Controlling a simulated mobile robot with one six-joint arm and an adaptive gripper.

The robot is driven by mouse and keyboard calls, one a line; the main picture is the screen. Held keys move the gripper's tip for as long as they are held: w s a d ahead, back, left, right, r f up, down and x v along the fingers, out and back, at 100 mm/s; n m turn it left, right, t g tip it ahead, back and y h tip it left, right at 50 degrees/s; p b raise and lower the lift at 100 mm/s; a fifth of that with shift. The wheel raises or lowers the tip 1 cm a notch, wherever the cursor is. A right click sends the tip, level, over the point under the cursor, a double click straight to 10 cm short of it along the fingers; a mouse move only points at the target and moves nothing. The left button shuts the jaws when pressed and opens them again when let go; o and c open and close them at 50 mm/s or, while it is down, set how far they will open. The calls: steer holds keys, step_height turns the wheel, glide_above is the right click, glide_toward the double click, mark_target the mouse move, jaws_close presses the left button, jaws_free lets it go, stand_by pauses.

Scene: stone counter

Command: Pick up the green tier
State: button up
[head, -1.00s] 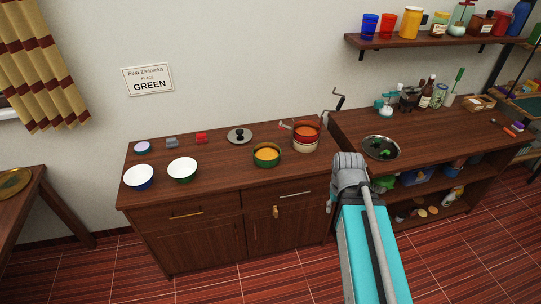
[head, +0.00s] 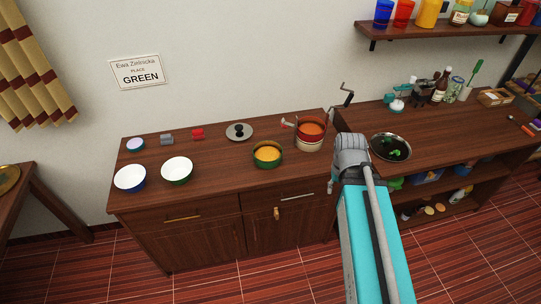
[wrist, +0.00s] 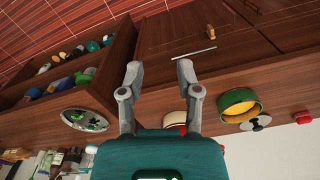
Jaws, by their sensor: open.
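The green tier (head: 267,162) is a round green container with yellow-orange contents. It stands upright on the left brown cabinet, left of a stacked red and white tier (head: 309,143). In the wrist view the green tier (wrist: 238,115) shows right of centre, with its yellow inside facing the camera. My gripper (wrist: 159,68) is open, with nothing between its fingers. It is apart from the tier; in the head view it is in front of the cabinet's right end, right of the tier, mostly hidden by my wrist.
A grey lid (head: 239,131) with a black knob lies behind the tier. White-lined bowls, green (head: 177,170) and blue (head: 130,178), stand to the left. A crank handle (head: 346,94) rises behind the stack. A pan (head: 391,147) sits on the right counter.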

steer(key=shift+a, duration=0.1)
steer(key=n+b, duration=0.2)
steer(key=n, duration=1.9)
glide_above(271, 168)
step_height(271, 168, down, 2)
steer(key=shift+w+a+f, duration=0.1)
steer(key=shift+w, duration=0.05)
steer(key=shift+f, duration=0.1)
step_height(271, 168, down, 8)
steer(key=b, duration=0.9)
steer(key=shift+f, duration=0.2)
steer(key=shift+f+b, duration=2.55)
steer(key=shift+f, duration=0.05)
